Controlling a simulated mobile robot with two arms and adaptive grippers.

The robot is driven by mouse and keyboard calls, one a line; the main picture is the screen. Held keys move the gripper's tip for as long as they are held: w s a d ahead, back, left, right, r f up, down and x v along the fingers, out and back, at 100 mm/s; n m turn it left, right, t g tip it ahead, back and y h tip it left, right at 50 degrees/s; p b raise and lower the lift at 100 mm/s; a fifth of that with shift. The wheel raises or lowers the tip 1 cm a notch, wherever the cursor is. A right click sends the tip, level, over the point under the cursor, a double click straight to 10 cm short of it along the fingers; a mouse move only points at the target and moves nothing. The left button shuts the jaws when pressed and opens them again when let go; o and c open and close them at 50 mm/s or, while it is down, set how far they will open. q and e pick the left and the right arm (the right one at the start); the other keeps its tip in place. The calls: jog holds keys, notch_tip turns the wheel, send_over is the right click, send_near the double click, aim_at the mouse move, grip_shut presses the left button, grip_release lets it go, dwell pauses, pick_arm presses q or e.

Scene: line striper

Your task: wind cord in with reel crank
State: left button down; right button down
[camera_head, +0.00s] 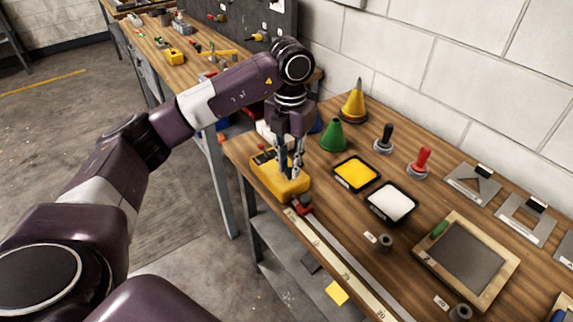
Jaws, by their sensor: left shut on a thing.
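A yellow reel box (268,179) sits at the near left corner of the wooden bench. My left gripper (290,168) comes down over its top from above, fingers pointing down. The fingers are shut on the reel's crank, which they mostly hide. A small red piece (302,204) lies at the near side of the box, at the end of a long ruler (335,258) along the bench's front edge. I cannot make out the cord. My right gripper is not in view.
To the right stand a green cone (334,137), a yellow cone (354,104), yellow (356,173) and white (391,203) trays, stamps with black (384,138) and red (420,162) handles, and a framed screen (465,262). A white block wall bounds the back.

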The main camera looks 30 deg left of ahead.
pick_arm(q)
jog(key=shift+w+d+r+n, duration=0.1)
jog(key=shift+w+n, duration=0.15)
jog(key=shift+n, duration=0.65)
jog(key=shift+w+d+n, duration=0.1)
jog(key=shift+w+n, duration=0.1)
jog(key=shift+n, duration=0.7)
jog(key=c, duration=1.8)
grip_release()
jog(key=shift+o, duration=0.2)
notch_tip(320, 180, up, 12)
